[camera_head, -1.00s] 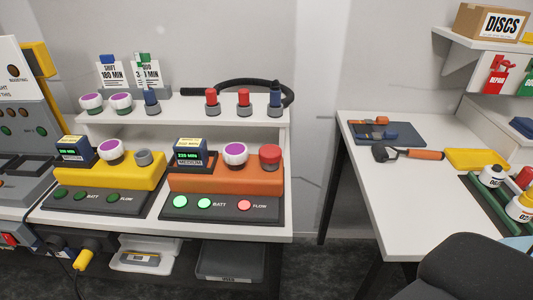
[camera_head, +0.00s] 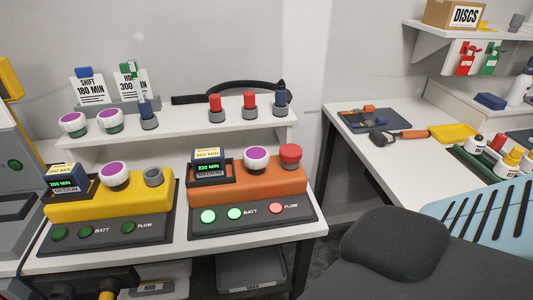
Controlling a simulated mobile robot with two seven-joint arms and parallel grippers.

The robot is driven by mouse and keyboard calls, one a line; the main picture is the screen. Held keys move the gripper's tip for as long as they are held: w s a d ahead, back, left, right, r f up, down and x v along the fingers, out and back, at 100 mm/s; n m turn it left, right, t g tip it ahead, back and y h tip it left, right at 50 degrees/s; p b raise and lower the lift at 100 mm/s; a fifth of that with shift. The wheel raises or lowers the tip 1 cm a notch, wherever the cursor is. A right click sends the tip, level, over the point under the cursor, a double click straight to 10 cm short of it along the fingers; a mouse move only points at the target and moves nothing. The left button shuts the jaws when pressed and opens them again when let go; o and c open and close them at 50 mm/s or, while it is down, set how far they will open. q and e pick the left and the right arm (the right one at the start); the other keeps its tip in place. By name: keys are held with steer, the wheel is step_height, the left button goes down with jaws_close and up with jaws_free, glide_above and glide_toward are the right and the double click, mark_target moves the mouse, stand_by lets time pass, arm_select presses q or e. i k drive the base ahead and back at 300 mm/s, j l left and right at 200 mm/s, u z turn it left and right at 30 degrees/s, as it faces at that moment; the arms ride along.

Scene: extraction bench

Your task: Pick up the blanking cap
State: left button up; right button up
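No part is labelled as the blanking cap, so I cannot tell which it is. An orange unit (camera_head: 262,186) carries a round red cap (camera_head: 290,153) at its right end and a purple-topped white knob (camera_head: 256,158). A yellow unit (camera_head: 110,203) to its left carries a similar purple-topped knob (camera_head: 116,174) and a small grey round fitting (camera_head: 153,176). On the raised shelf stand two red-topped fittings (camera_head: 215,104) and (camera_head: 250,103), and two blue-topped ones (camera_head: 148,112) and (camera_head: 281,99).
Two purple-and-white knobs (camera_head: 73,123) and (camera_head: 110,119) and a black hose (camera_head: 225,95) are on the shelf. A dark rounded shape (camera_head: 395,245) fills the lower right. The right table (camera_head: 370,155) holds a tool, a yellow tray (camera_head: 454,133) and bottles.

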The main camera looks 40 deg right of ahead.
mark_target(289, 152)
steer(key=i+j, duration=0.1)
steer(key=j, duration=0.15)
steer(key=i+j, duration=0.15)
steer(key=j+z, duration=0.1)
steer(key=z, duration=1.25)
